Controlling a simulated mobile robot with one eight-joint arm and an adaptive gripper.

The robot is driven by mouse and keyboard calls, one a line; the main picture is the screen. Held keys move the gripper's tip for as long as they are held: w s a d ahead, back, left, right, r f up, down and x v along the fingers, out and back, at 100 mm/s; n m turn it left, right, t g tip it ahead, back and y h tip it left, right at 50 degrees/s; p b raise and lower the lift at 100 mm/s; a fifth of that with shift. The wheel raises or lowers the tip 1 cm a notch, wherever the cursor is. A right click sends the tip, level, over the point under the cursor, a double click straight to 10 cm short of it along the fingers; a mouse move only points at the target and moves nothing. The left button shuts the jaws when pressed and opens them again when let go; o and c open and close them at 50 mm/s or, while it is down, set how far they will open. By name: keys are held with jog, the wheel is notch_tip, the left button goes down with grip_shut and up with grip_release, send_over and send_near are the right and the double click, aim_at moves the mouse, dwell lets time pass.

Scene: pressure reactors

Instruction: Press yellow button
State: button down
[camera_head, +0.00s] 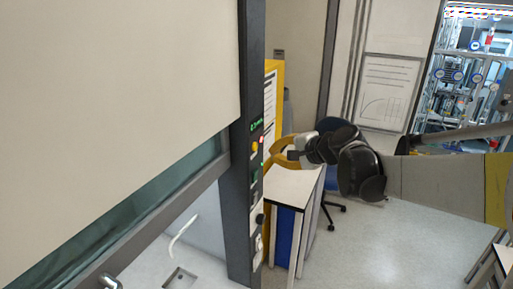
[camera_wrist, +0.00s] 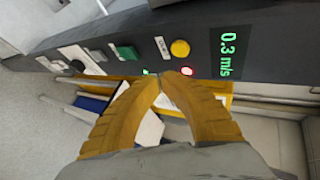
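The yellow button (camera_wrist: 180,48) is a round button on a dark panel in the wrist view, next to a green display reading "0.3 m/s". In the head view the yellow button (camera_head: 254,146) is a small spot on the dark upright post. My gripper (camera_wrist: 160,77) has yellow fingers whose tips meet; it is shut with nothing visible between them. In the wrist view the fingertips appear just below the button, apart from it in the picture. In the head view my gripper (camera_head: 270,155) is right of the post, its tips close to the panel; the exact gap cannot be told.
A green button (camera_wrist: 124,52) and several other switches sit along the same panel. A small red light (camera_wrist: 187,71) is near my fingertips. A white-topped desk (camera_head: 292,185) and a blue chair (camera_head: 331,183) stand behind. Open floor (camera_head: 385,245) lies at the right.

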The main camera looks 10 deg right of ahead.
jog(key=shift+s+d, duration=0.65)
jog(key=shift+d, duration=0.25)
